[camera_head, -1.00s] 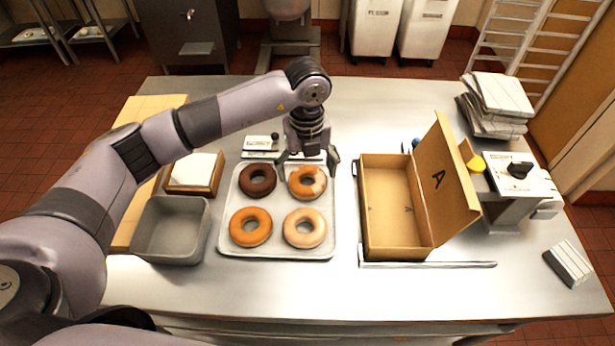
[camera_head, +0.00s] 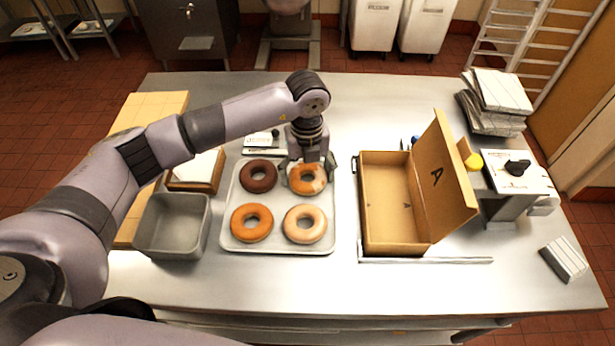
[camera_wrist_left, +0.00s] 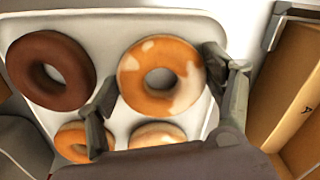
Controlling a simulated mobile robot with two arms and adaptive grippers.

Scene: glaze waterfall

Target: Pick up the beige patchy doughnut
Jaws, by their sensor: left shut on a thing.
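The beige patchy doughnut (camera_head: 318,184), orange with pale patches, is at the back right of the metal tray (camera_head: 232,247). It also shows in the left wrist view (camera_wrist_left: 187,92). My left gripper (camera_head: 307,174) comes down over it from behind, with one finger at each side. In the left wrist view the fingers of the left gripper (camera_wrist_left: 160,72) are shut on its outer sides. I cannot tell whether the doughnut is clear of the tray. My right gripper is not in view.
A dark brown doughnut (camera_head: 245,176) is close on the left. An orange doughnut (camera_head: 238,224) and a pale glazed doughnut (camera_head: 291,224) are in front. An open cardboard box (camera_head: 395,248) stands right of the tray, a grey bin (camera_head: 174,249) left.

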